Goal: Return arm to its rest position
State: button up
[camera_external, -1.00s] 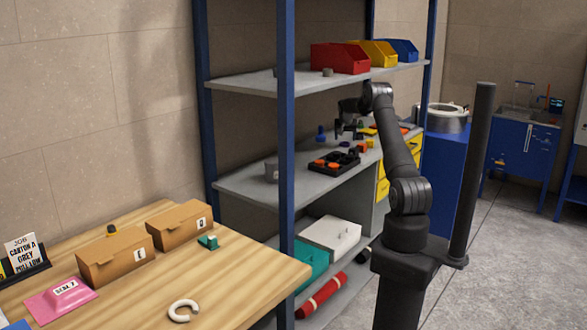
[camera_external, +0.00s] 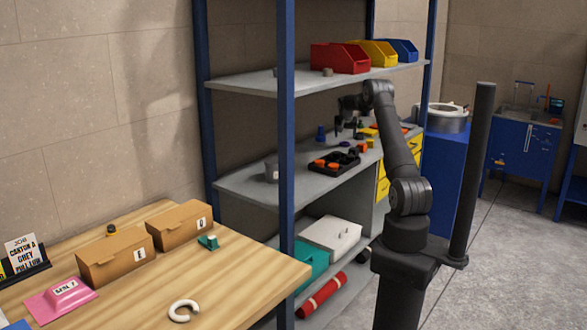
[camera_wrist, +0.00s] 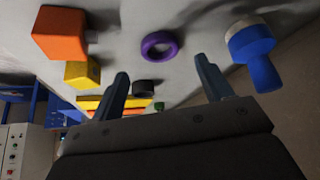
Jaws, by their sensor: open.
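My arm stands at the right of the external view and reaches to the middle shelf. My gripper (camera_external: 346,126) is over that shelf, above several small coloured parts. In the wrist view its two fingers (camera_wrist: 163,92) are spread apart with nothing held between them. Beyond the fingertips are a purple ring (camera_wrist: 159,46), a blue part with a pale band (camera_wrist: 252,45), an orange block (camera_wrist: 60,33) and a yellow block (camera_wrist: 83,72). A small dark part (camera_wrist: 143,86) shows between the fingers.
The blue rack post (camera_external: 287,130) stands left of my arm. Red (camera_external: 340,58), yellow and blue bins sit on the upper shelf. A black tray (camera_external: 334,163) with orange parts is on the middle shelf. The wooden table (camera_external: 235,275) holds boxes and a white ring.

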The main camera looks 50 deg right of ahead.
aim_at(345, 147)
jog(key=x, duration=0.4)
jog(key=shift+d+f, duration=0.15)
jog(key=shift+f, duration=0.2)
jog(key=shift+w+d+r, duration=0.1)
jog(key=shift+w+d, duration=0.05)
jog(key=shift+d, duration=0.05)
notch_tip(345, 147, up, 3)
jog(key=shift+r, duration=0.35)
jog(key=shift+s+d+r, duration=0.15)
jog(key=shift+s+r, duration=0.2)
jog(key=shift+s, duration=0.4)
